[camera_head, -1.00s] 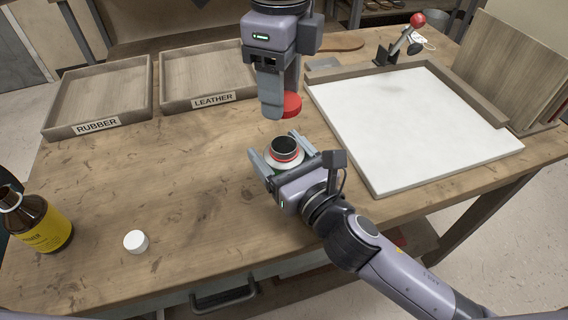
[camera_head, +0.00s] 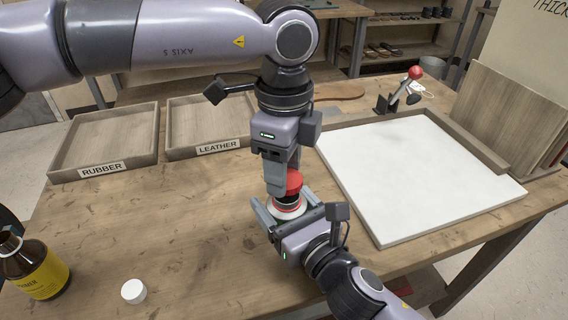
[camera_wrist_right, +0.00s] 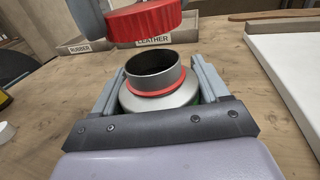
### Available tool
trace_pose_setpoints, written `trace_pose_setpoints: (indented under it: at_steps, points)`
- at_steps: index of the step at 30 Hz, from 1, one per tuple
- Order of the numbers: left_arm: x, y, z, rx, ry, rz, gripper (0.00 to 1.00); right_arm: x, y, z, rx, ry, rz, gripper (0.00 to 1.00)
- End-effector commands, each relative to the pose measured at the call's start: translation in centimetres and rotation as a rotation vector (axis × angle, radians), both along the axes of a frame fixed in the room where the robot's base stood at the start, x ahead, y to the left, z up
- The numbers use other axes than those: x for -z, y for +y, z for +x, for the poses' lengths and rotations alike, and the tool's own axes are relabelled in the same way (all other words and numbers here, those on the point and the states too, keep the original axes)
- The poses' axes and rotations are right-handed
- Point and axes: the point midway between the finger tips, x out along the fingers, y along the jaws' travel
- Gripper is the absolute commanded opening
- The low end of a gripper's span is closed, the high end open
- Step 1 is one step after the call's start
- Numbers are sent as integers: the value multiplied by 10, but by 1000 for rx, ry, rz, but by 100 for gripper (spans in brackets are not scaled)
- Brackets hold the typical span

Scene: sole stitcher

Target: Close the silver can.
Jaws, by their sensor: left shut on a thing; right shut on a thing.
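The silver can (camera_head: 288,210) stands on the workbench, its dark open mouth and red neck ring facing up. It also shows in the right wrist view (camera_wrist_right: 158,95), held between the fingers of my right gripper (camera_wrist_right: 155,85). My right gripper (camera_head: 284,212) is shut on the can's body from the front right. My left gripper (camera_head: 283,186) points down and is shut on the red cap (camera_head: 294,182). In the right wrist view the red cap (camera_wrist_right: 145,20) hangs just above the can's mouth, apart from it and slightly to the left. The can's lower body is mostly hidden by my right gripper.
Wooden trays labelled RUBBER (camera_head: 104,172) and LEATHER (camera_head: 218,149) stand at the back left. A white board (camera_head: 415,170) lies to the right. A brown bottle (camera_head: 35,268) and a white cap (camera_head: 134,291) are at the front left. The left middle of the bench is clear.

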Motion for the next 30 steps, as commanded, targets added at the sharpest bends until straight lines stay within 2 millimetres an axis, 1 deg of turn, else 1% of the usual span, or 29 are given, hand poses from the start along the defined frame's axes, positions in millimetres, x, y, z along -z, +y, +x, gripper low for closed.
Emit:
trace_pose_setpoints:
  at_steps: [11,30]
  points:
    - [18,0,0,0,1,0,21,0,0,0,0,1,-1,20]
    - [20,0,0,0,0,0,21,0,0,0,0,1,-1,20]
